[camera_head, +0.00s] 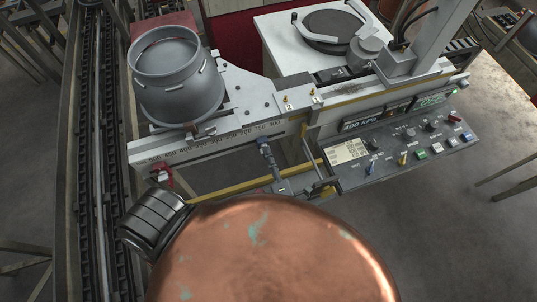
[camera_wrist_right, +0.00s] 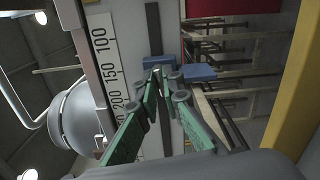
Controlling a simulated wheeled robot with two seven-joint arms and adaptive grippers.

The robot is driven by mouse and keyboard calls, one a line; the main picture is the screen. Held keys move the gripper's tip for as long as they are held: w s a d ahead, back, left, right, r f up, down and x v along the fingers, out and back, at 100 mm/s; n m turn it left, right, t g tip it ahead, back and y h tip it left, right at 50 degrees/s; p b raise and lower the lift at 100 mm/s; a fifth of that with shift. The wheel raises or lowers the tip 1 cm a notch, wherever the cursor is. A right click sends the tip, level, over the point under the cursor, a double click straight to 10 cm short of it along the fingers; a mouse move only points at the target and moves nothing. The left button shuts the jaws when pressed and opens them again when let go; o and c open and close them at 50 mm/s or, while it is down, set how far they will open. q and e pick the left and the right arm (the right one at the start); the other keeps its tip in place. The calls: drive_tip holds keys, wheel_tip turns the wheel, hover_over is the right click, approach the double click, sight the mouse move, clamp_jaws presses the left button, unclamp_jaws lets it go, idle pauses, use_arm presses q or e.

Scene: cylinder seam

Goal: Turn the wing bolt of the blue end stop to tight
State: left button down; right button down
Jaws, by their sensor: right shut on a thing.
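The blue end stop (camera_wrist_right: 153,63) sits beside the printed scale in the right wrist view, with a second blue part (camera_wrist_right: 199,72) to its right. In the head view a small bit of the blue end stop (camera_head: 262,140) shows below the scale rail. My right gripper (camera_wrist_right: 159,73) has green fingers that come together at the blue end stop. In the head view it is small (camera_head: 266,151), below the rail. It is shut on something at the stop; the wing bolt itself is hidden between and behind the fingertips. My left gripper is not in view.
A red clamp part (camera_head: 160,174) hangs under the rail's left end. A grey open cylinder (camera_head: 178,90) stands above it. A control panel (camera_head: 400,145) with knobs is at the right. A large copper dome (camera_head: 270,250) fills the lower front, with a dark ribbed cylinder (camera_head: 155,222) beside it.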

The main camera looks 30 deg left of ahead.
idle(0.3)
drive_tip(key=c, duration=2.1)
unclamp_jaws()
drive_tip(key=shift+v, duration=4.05)
